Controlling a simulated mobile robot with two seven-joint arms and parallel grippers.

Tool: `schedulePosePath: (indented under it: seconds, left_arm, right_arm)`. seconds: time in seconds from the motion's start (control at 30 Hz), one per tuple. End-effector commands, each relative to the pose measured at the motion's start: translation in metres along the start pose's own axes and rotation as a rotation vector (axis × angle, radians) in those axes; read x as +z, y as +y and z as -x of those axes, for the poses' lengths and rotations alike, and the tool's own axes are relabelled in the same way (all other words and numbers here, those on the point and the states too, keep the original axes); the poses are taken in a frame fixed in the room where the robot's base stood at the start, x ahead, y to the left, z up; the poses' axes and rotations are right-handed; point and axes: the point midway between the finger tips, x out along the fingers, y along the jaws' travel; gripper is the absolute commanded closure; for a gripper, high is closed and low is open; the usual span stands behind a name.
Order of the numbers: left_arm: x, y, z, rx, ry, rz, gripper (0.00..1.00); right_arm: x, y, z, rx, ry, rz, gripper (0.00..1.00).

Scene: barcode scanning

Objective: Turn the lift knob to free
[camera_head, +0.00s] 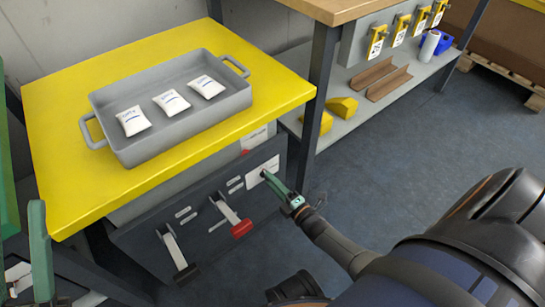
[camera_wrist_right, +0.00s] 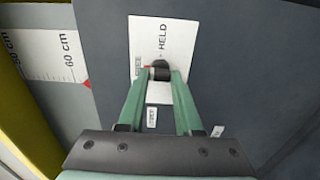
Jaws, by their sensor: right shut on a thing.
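The lift knob (camera_wrist_right: 160,70) is a small black knob on a white label plate, seen in the right wrist view. My right gripper (camera_wrist_right: 159,76) is shut on the knob, one green finger on each side. In the head view my right gripper (camera_head: 267,174) reaches the white plate (camera_head: 258,168) on the dark front panel, and hides the knob. My left gripper (camera_head: 22,250) is at the lower left edge, partly cut off, its fingers apart.
A yellow tabletop (camera_head: 60,150) carries a grey tray (camera_head: 180,135) with several white packets. Below it, a red-ended lever (camera_head: 230,215) and a black-ended lever (camera_head: 175,250) stick out near my right gripper. A workbench (camera_head: 335,8) stands behind; the floor at right is open.

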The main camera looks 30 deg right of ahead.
Motion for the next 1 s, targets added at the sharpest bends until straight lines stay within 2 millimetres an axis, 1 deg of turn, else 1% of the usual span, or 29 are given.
schedulePosePath:
  seconds: [0.2, 0.57, 0.6, 0.83, 1.0]
  left_arm:
    - [0.0000, 0.0000, 0.0000, 0.000, 0.000, 0.000, 0.65]
    - [0.0000, 0.0000, 0.0000, 0.000, 0.000, 0.000, 0.65]
    - [0.0000, 0.0000, 0.0000, 0.000, 0.000, 0.000, 0.65]
    - [0.0000, 0.0000, 0.0000, 0.000, 0.000, -0.001, 0.65]
    - [-0.0001, -0.0001, 0.0000, 0.000, 0.000, -0.001, 0.65]
  right_arm:
    - [0.0004, -0.0006, 0.0006, -0.001, -0.001, 0.030, 1.00]
    - [0.0005, -0.0006, 0.0006, -0.002, -0.001, 0.033, 1.00]
    - [0.0005, -0.0006, 0.0006, -0.002, -0.001, 0.033, 0.63]
    - [0.0004, -0.0003, 0.0004, -0.001, 0.000, 0.031, 0.37]
    - [0.0003, -0.0001, 0.0002, 0.000, 0.000, 0.030, 0.36]
